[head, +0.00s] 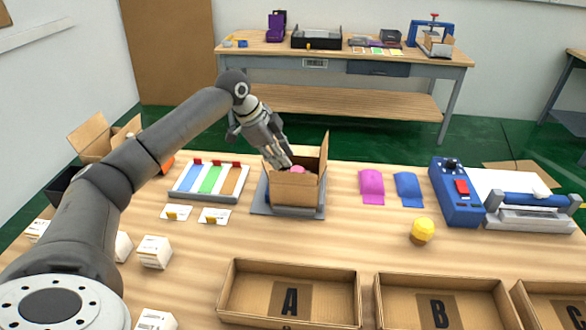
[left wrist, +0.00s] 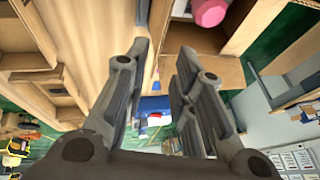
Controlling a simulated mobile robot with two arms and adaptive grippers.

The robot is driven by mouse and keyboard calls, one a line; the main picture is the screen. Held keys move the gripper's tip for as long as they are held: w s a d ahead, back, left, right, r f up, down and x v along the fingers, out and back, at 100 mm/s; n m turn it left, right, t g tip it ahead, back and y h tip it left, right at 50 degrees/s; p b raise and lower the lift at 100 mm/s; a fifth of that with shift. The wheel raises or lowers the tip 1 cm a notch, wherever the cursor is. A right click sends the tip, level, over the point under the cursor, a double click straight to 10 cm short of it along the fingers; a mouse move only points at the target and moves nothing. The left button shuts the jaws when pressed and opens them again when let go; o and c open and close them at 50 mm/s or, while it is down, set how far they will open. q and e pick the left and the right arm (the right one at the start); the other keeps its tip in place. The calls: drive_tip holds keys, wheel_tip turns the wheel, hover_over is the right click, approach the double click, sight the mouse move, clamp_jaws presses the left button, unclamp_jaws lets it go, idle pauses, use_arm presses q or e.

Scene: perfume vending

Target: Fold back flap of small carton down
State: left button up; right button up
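The small brown carton (head: 293,190) stands open on a grey plate (head: 262,209) near the middle of the table. Its right flap (head: 323,157) stands up. A pink item (head: 298,168) shows inside the carton, and it also shows in the left wrist view (left wrist: 208,10). My left gripper (head: 282,160) is over the carton's back left, pointing down, its fingers apart with nothing between them. In the left wrist view, a cardboard flap (left wrist: 231,72) is close beside one finger of my left gripper (left wrist: 163,60). My gripper partly hides the carton's back edge. My right gripper is not in view.
A tray of coloured strips (head: 210,182) lies left of the carton. Pink (head: 371,187) and blue (head: 409,189) pouches lie to its right, near a yellow-topped object (head: 422,231) and a blue machine (head: 456,193). Cardboard trays A (head: 290,323) and B (head: 440,278) line the front.

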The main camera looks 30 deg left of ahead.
sight(293, 173)
use_arm(q)
drive_tip(key=p+x, duration=0.1)
drive_tip(key=x, duration=0.6)
drive_tip(key=shift+w+f, duration=0.1)
drive_tip(key=shift+f, duration=0.1)
drive_tip(key=shift+w+d+f, duration=0.1)
drive_tip(key=shift+w+f, duration=0.05)
drive_tip(key=shift+f, duration=0.25)
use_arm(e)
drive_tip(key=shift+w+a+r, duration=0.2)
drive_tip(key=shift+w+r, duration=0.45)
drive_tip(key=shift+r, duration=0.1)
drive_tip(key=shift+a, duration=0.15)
use_arm(q)
drive_tip(key=c, duration=0.5)
clamp_jaws()
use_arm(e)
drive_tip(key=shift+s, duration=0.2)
